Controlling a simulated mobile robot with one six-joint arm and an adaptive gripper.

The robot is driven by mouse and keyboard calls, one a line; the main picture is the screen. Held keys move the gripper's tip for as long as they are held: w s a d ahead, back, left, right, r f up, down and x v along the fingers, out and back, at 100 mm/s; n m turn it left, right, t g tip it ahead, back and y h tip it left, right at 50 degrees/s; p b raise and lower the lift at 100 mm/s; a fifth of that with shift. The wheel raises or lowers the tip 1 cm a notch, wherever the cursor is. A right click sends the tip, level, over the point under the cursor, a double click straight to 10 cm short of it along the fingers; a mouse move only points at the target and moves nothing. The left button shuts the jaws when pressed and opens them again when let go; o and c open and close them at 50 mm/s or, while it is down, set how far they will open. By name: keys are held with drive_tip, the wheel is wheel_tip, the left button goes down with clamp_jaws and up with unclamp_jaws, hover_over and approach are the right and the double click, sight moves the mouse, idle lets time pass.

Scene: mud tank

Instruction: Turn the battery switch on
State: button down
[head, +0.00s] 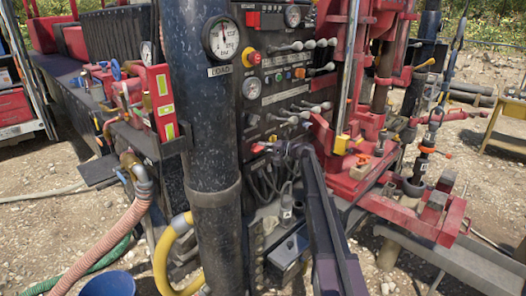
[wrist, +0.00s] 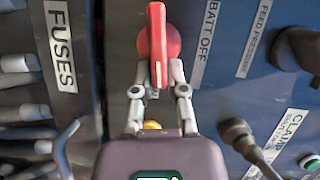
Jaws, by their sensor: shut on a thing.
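The battery switch (wrist: 159,40) is a red handle on a round red base, set in the dark panel, beside a label reading "BATT OFF" (wrist: 207,35). In the wrist view its handle runs up and down the picture. My gripper (wrist: 160,75) is shut on the lower part of the handle, one finger on each side. In the head view the red switch (head: 261,147) shows small at the lower left of the control panel, with my gripper (head: 274,149) at it. My gripper and arm partly hide that area.
The panel (head: 285,75) carries several levers, gauges and knobs above the switch. A thick black column (head: 213,130) stands close to the left. Red rig parts (head: 380,185) stand to the right. A "FUSES" label (wrist: 60,45) and levers flank the gripper in the wrist view.

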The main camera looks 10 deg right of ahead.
drive_tip(key=shift+f+m+y+b, duration=0.25)
drive_tip(key=shift+m+y+b, duration=0.15)
drive_tip(key=shift+m+b, duration=0.4)
drive_tip(key=c, duration=0.7)
unclamp_jaws()
drive_tip(key=shift+d, duration=0.1)
drive_tip(key=shift+v, duration=5.95)
drive_tip(key=shift+s+f, duration=0.1)
